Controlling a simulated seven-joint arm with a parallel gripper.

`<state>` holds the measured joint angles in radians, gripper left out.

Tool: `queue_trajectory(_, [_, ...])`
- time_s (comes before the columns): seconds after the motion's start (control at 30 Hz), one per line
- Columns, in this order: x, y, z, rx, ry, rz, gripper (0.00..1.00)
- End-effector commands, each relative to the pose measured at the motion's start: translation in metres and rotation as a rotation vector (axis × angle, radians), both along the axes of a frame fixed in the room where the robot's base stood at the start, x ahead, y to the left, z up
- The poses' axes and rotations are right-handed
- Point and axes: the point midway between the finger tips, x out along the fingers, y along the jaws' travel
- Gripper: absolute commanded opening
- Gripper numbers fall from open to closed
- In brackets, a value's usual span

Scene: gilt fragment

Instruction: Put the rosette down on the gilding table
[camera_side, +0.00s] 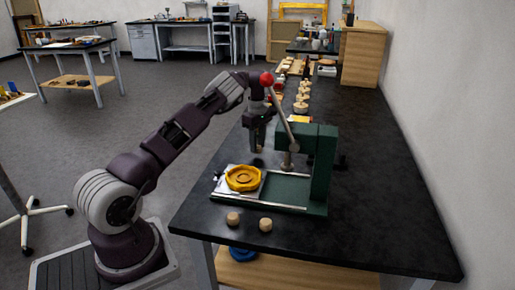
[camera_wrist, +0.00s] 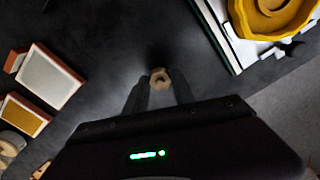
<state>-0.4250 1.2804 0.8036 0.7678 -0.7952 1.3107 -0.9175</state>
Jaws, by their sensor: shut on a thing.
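My gripper (camera_wrist: 158,90) is shut on a small tan, many-sided piece with a dark hole (camera_wrist: 160,77), seen between the fingertips in the wrist view. It may be the rosette; I cannot tell for sure. In the side view my gripper (camera_side: 258,151) hangs above the black table, just behind the green press-like stand (camera_side: 319,172); the piece is hardly visible there. A yellow round form with a raised rim (camera_side: 243,178) rests on a white plate at the left of the stand's base. It also shows at the wrist view's upper right (camera_wrist: 274,14). I cannot tell which surface is the gilding table.
Two small wooden pegs (camera_side: 249,221) stand at the front edge of the black table (camera_side: 375,220). Red-sided blocks (camera_wrist: 48,78) lie left in the wrist view. Several wooden discs (camera_side: 302,97) line the table farther back. The table's right side is clear.

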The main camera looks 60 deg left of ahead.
Motion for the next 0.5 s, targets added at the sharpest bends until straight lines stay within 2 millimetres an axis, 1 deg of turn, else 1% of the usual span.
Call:
queue_trajectory(0.03, [-0.0013, -0.0004, -0.0106, -0.002, 0.006, 0.0, 0.0])
queue_trajectory(0.1, [-0.0005, 0.0, -0.0169, 0.0, 0.001, 0.0, 0.0])
queue_trajectory(0.3, [-0.0002, 0.0, -0.0164, 0.0, 0.0, 0.0, 0.0])
queue_trajectory(0.4, [-0.0004, -0.0001, -0.0193, 0.0, 0.001, 0.0, 0.0])
queue_trajectory(0.43, [-0.0004, -0.0001, -0.0193, 0.0, 0.001, 0.0, 0.34])
queue_trajectory(0.47, [-0.0004, -0.0001, -0.0192, 0.0, 0.001, 0.0, 0.4])
queue_trajectory(0.5, [-0.0004, -0.0001, -0.0192, 0.0, 0.001, 0.0, 0.48])
